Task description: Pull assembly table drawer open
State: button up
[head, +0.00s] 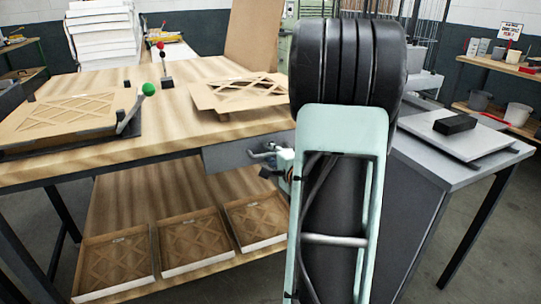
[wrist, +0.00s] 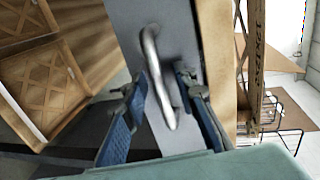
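The assembly table (head: 180,100) has a wooden top, with a grey drawer (head: 225,157) under its front edge. The drawer front looks flush under the top. Its metal bar handle (head: 262,153) sticks out from the front. My gripper (head: 283,166) is at the right of the handle, partly hidden by my arm. In the wrist view, the curved handle (wrist: 155,70) runs between the two blue fingers of my gripper (wrist: 162,80) against the grey drawer front (wrist: 180,30). The fingers are apart, with visible gaps to the handle.
Boxed filters (head: 185,240) sit on the lower shelf. A fixture with a green-knobbed lever (head: 148,89) and a filter panel (head: 238,90) are on the top. A grey side table (head: 465,145) with a black block (head: 454,124) stands at right.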

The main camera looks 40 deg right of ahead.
grip_shut()
